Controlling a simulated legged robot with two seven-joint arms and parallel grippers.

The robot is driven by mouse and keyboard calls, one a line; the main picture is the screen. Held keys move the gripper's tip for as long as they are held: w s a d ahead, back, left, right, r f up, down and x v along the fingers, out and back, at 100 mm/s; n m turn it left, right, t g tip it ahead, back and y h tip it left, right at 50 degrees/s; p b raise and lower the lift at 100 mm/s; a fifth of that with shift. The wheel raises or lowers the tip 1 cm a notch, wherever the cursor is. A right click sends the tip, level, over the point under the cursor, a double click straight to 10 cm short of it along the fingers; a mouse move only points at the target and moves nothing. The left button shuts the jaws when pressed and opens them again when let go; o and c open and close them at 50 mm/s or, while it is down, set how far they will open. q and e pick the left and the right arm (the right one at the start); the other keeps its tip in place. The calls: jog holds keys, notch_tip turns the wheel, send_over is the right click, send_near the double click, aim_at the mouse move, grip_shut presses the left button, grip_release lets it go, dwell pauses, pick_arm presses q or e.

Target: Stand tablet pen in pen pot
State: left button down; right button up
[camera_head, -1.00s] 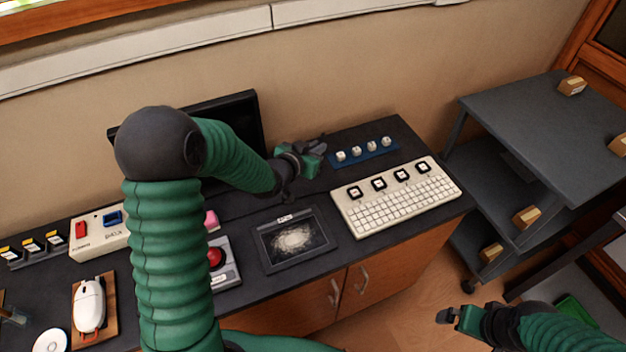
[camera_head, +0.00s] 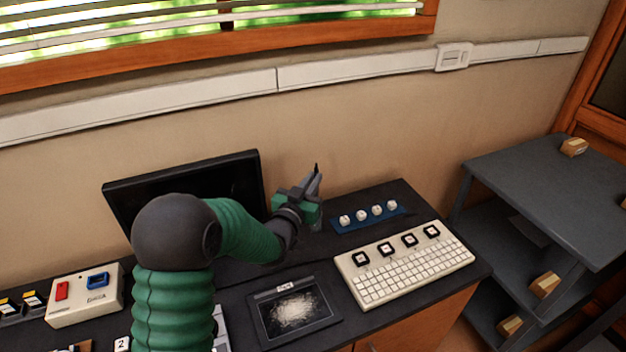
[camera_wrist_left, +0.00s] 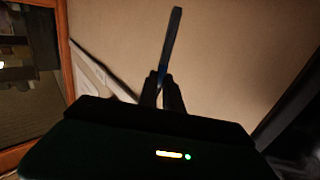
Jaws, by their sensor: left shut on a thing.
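My left gripper (camera_head: 309,197) is raised above the back of the desk, to the right of the monitor. It is shut on the tablet pen (camera_head: 316,171), a thin dark stick whose tip points up. In the left wrist view the pen (camera_wrist_left: 171,45) rises, slightly tilted, from between the closed fingers (camera_wrist_left: 163,88). A small grey shape (camera_head: 317,224) shows just below the gripper on the desk; I cannot tell whether it is the pen pot. No pen pot shows clearly in either view. My right gripper is out of view.
A dark tablet (camera_head: 258,325) lies at the front of the desk. A cream keyboard (camera_head: 405,283) and a blue strip with white knobs (camera_head: 343,228) are to the right. The monitor (camera_head: 135,196) stands left of the gripper. A grey shelf cart (camera_head: 540,190) stands further right.

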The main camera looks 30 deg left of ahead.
pick_arm(q)
notch_tip(320, 180, down, 8)
jog(key=b, duration=0.6)
jog(key=c, duration=1.4)
grip_release()
jog(key=shift+c, duration=0.2)
jog(key=shift+s, duration=0.1)
jog(key=s+d+p, duration=0.1)
jog(key=s+p, duration=1.1)
jog(key=s, duration=0.4)
jog(key=shift+s+d+p, duration=0.15)
jog(key=shift+s+p, duration=0.15)
